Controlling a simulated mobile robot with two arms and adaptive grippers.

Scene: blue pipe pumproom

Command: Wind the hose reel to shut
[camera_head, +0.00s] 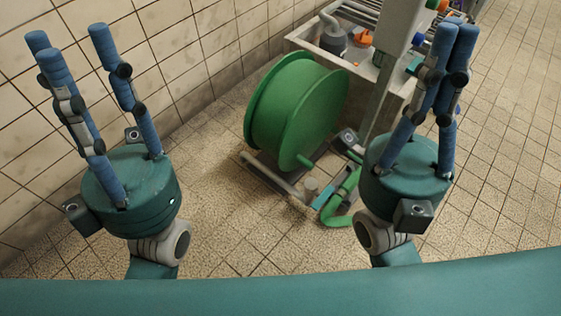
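A green hose reel (320,108) stands on its side-rimmed drum on a low grey frame on the floor, between my two grippers.
A concrete trough (303,38) with a grey jug (333,40) and small items stands behind the reel. A grey post (385,70) rises beside the reel's right side. A tiled wall (190,50) runs along the left. Tiled floor (235,205) is clear in front.

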